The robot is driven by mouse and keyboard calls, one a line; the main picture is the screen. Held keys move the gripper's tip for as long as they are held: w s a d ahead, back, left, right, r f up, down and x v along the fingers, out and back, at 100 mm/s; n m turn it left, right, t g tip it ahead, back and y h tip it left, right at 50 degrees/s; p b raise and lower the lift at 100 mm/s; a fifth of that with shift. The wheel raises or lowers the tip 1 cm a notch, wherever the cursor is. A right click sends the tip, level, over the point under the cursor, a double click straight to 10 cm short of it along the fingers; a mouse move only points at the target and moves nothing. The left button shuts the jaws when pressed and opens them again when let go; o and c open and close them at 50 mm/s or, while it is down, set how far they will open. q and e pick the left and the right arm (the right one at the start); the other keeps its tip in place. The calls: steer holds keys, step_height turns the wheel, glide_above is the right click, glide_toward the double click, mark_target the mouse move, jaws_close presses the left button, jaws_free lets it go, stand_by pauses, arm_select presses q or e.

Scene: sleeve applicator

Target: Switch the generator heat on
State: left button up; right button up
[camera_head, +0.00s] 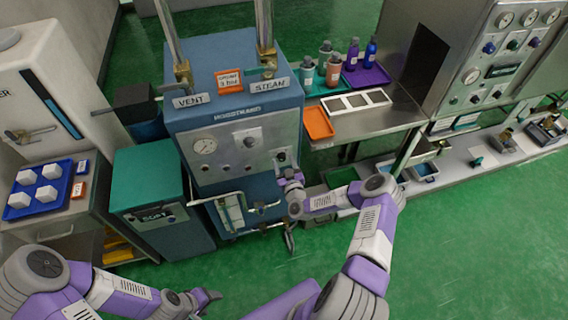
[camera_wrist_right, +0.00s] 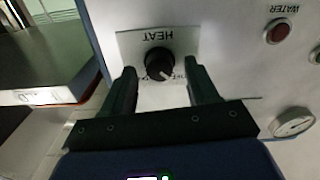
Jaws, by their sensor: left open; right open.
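The generator is the blue machine (camera_head: 232,85) with a grey front panel, in the middle of the head view. Its black heat knob (camera_wrist_right: 159,63) sits on a pale plate marked HEAT, upside down in the right wrist view, with a white pointer mark toward the lower right. My right gripper (camera_wrist_right: 162,72) is open, with its dark fingertips on either side of the knob; I cannot tell whether they touch it. In the head view the right gripper (camera_head: 284,175) is at the panel's right side. My left gripper (camera_head: 196,300) is open and empty, low over the floor.
A red-brown round part (camera_wrist_right: 279,31) marked WATER and a gauge (camera_wrist_right: 294,122) are near the knob. A green-topped cabinet (camera_head: 150,180) stands left of the generator. A side table (camera_head: 345,115) with bottles and trays stands right. The green floor (camera_head: 450,240) is clear at front right.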

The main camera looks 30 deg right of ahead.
steer(key=shift+c, duration=0.2)
steer(key=c, duration=1)
steer(key=shift+m, duration=0.3)
steer(key=m+b, duration=0.2)
steer(key=m, duration=0.1)
steer(key=shift+f+b, duration=0.1)
steer(key=shift+b, duration=0.2)
steer(key=m+b, duration=0.3)
steer(key=m, duration=0.2)
steer(key=shift+d+m, duration=0.1)
steer(key=shift+m, duration=0.3)
steer(key=m+b, duration=0.2)
steer(key=m, duration=0.2)
steer(key=shift+m+b, duration=1.15)
steer(key=shift+m, duration=1.05)
